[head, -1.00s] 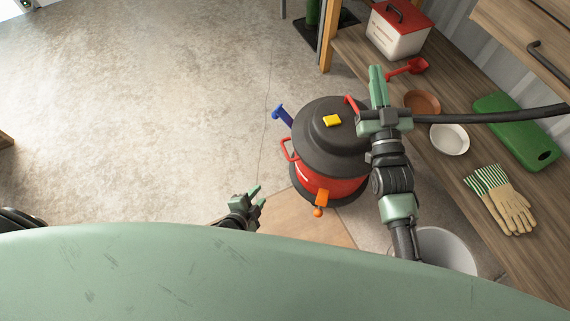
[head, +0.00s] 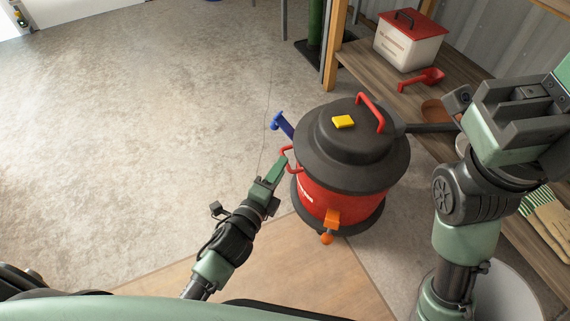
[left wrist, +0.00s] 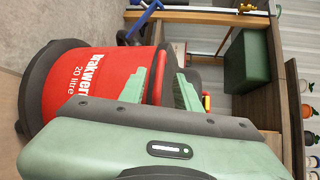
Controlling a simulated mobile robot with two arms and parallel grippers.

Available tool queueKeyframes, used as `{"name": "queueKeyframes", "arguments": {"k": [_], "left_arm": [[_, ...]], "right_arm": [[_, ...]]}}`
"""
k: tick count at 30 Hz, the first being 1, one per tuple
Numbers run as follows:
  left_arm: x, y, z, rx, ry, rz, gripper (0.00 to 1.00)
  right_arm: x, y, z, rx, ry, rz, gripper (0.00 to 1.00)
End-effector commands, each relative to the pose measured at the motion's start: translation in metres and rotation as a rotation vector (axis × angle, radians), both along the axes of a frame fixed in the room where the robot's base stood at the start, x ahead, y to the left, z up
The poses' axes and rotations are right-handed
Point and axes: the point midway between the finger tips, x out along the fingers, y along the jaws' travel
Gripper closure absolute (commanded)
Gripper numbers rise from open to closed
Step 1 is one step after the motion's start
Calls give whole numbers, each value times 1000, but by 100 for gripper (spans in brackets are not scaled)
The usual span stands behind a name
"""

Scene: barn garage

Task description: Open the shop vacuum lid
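The shop vacuum (head: 340,195) stands upright on the floor, with a red body and a black lid (head: 350,150) seated on top. The lid carries a red handle (head: 371,112) and a yellow button (head: 344,121). A blue latch (head: 282,124) sticks out at the left and an orange latch (head: 331,219) is at the front. My left gripper (head: 272,172) is beside the body's left, close to a red side handle (head: 287,158). In the left wrist view its fingers (left wrist: 172,88) are apart, near the red body (left wrist: 80,82); contact is unclear. My right gripper (head: 520,110) is raised at the right, fingertips cut off.
A pale bucket (head: 505,295) stands at bottom right. A black hose (head: 430,128) leaves the vacuum rightward. The left floor is clear.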

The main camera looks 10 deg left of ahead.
Motion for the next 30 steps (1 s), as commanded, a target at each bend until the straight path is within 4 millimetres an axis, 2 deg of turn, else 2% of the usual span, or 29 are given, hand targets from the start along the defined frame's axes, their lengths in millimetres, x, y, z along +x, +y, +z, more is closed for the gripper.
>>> {"name": "queueKeyframes", "arguments": {"k": [3, 8, 18, 19, 22, 30], "left_arm": [[20, -4, -5, 0, -2, 0, 67], [35, -8, -7, -1, 0, 0, 67], [40, -9, -7, -1, 3, 1, 67], [40, -9, -7, -1, 3, 1, 73], [40, -9, -7, -1, 3, 1, 100], [40, -9, -7, -1, 3, 1, 100]], "right_arm": [[-5, 1, 0, -1, -27, -1, 100], [-10, 1, 4, -4, -49, -3, 100], [-11, 2, 7, -5, -53, -3, 100], [-11, 2, 7, -5, -53, -3, 100], [-11, 2, 7, -5, -53, -3, 100], [-11, 2, 7, -5, -53, -3, 100]]}}
